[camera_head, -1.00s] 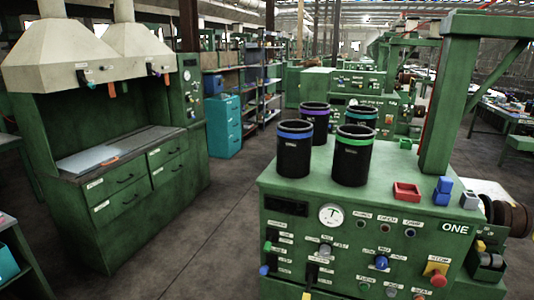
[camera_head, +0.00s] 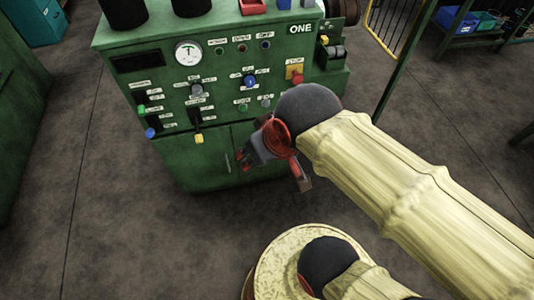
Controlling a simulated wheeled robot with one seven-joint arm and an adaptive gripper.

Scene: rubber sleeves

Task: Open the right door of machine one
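Machine one (camera_head: 215,80) is a green cabinet marked "ONE" with a gauge and control panel on its front. Its lower front has green doors, and they look shut. A thin upright handle (camera_head: 228,162) shows near the middle seam. The right door (camera_head: 243,138) is partly hidden behind my gripper, and I cannot see its handle. My gripper (camera_head: 272,172) is in front of the right door's area, with its two dark and red fingers spread apart. Nothing shows between them. I cannot tell whether the left finger touches the door.
Switches and a red button (camera_head: 297,77) stick out of the panel above my gripper. A side shelf (camera_head: 330,75) juts from the machine's right side. The floor (camera_head: 130,235) in front and to the left is clear.

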